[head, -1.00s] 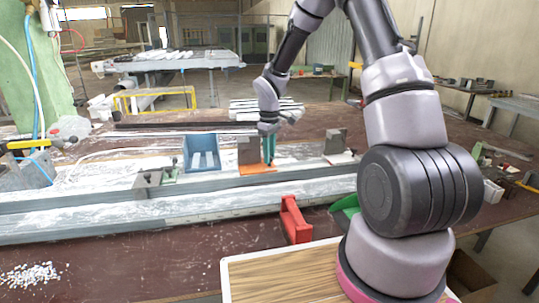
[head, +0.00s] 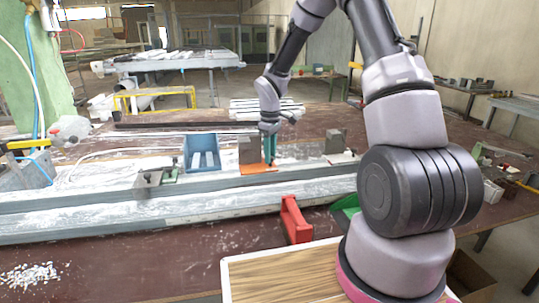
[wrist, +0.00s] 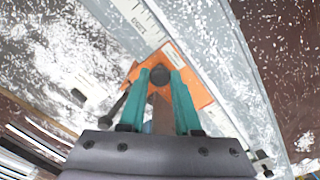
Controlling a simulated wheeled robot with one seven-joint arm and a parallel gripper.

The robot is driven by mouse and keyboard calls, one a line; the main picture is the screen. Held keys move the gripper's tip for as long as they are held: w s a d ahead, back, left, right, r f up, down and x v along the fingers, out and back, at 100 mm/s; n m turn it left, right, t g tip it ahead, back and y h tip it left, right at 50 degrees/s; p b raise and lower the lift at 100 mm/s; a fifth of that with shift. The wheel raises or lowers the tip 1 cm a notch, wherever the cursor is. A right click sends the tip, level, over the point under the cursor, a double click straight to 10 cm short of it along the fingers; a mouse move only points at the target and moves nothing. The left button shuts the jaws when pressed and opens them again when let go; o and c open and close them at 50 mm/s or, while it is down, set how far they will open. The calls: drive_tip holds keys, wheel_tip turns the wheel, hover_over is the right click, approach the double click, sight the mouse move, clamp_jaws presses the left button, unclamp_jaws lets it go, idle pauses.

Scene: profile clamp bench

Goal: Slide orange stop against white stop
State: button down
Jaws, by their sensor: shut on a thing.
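The orange stop (head: 258,169) has an orange base plate and a grey upright block, and sits on the long grey rail (head: 90,200). My gripper (head: 270,158) points down at its right side, with teal fingers. In the wrist view, the gripper (wrist: 160,77) has its fingers on either side of the stop's black knob, shut on the stop. The orange plate (wrist: 197,88) shows around the fingertips. The white stop (head: 344,157) has a whitish base and a grey block. It stands farther right on the rail, with a clear gap between the two stops.
A blue frame (head: 202,153) stands left of the orange stop. A grey stop (head: 149,179) with a green part beside it is farther left. A red bracket (head: 295,220) stands in front of the rail. White flecks (head: 30,273) lie on the brown bench at front left.

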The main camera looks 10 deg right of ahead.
drive_tip(key=d, duration=1.5)
drive_tip(key=shift+a, duration=0.1)
drive_tip(key=c, duration=0.6)
unclamp_jaws()
wheel_tip(320, 180, up, 11)
